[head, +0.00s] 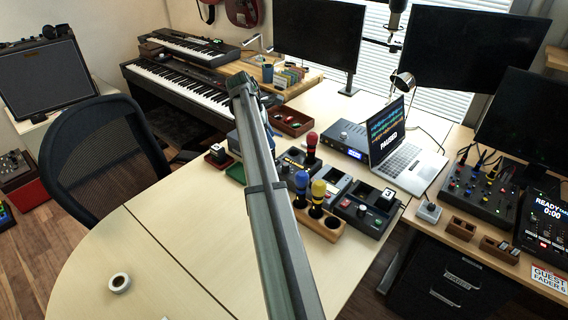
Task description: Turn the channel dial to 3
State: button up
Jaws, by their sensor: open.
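The channel dial is too small to make out for certain. A dark blue box (350,216) at the right of the desk's group of devices has small knobs on its top. A small white tile marked 3 (388,194) stands at its right end. I cannot tell which knob is the channel dial or where it points. My arm crosses the middle of the head view, passing left of this box and hiding part of the desk. My gripper cannot be made out; it seems hidden behind the arm.
A wooden holder (327,233) with blue and yellow-topped microphones stands in front of the box. A red-topped microphone (312,145) stands behind. A laptop (410,163) reading PAUSED and a mixer (478,190) are to the right. The front left desk is clear apart from a tape roll (119,283).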

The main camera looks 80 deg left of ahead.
aim_at(285, 163)
jog(key=x, duration=1.3)
jog(key=shift+f, duration=0.15)
jog(key=shift+c, duration=0.3)
grip_shut()
jog(key=shift+a, duration=0.1)
jog(key=m+h, duration=0.1)
jog(key=m, duration=0.1)
jog(key=m+h, duration=0.1)
jog(key=m, duration=0.2)
jog(key=shift+a+m+g, duration=0.2)
jog(key=shift+m+g, duration=0.1)
jog(key=m+g+h, duration=0.1)
jog(key=m, duration=0.5)
jog(key=shift+w+g+h, duration=0.15)
jog(key=shift+g+h, duration=0.25)
